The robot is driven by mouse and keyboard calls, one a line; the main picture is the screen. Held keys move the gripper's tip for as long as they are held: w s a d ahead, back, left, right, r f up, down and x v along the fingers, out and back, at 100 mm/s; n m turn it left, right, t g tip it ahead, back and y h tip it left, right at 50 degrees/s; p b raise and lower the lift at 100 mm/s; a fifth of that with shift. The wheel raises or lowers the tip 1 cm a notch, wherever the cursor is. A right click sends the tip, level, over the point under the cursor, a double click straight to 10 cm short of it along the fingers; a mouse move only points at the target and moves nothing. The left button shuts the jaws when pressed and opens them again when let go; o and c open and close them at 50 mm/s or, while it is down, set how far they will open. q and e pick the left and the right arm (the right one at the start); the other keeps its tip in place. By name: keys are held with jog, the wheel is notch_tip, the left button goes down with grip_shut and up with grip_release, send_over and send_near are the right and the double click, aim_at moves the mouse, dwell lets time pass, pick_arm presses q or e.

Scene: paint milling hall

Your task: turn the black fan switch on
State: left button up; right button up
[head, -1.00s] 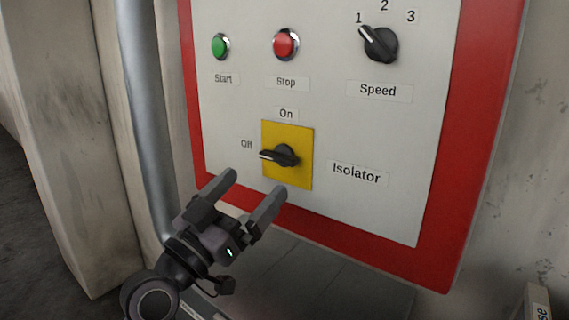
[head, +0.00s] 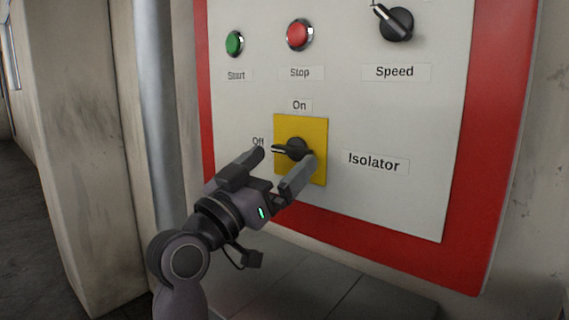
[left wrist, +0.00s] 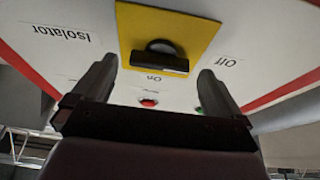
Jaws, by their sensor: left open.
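A black rotary switch (head: 296,149) sits on a yellow plate (head: 319,131) in the head view, with On printed above, Off to the left and Isolator to the right. Its handle points left, toward Off. No label says fan. My left gripper (head: 285,156) is open just in front of the switch, one fingertip on each side, partly covering the plate. In the left wrist view the switch (left wrist: 160,58) appears upside down between and beyond the two open fingers; I cannot tell whether they touch it. My right gripper is not in view.
The white panel with a red border (head: 480,200) also carries a green Start button (head: 235,43), a red Stop button (head: 299,34) and a black Speed knob (head: 396,24). A grey vertical pipe (head: 157,90) runs left of the panel, beside a concrete pillar (head: 80,150).

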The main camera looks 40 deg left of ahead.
aim_at(292, 150)
pick_arm(q)
jog(key=shift+x, duration=1.25)
jog(key=c, duration=1)
jog(key=shift+o, duration=0.2)
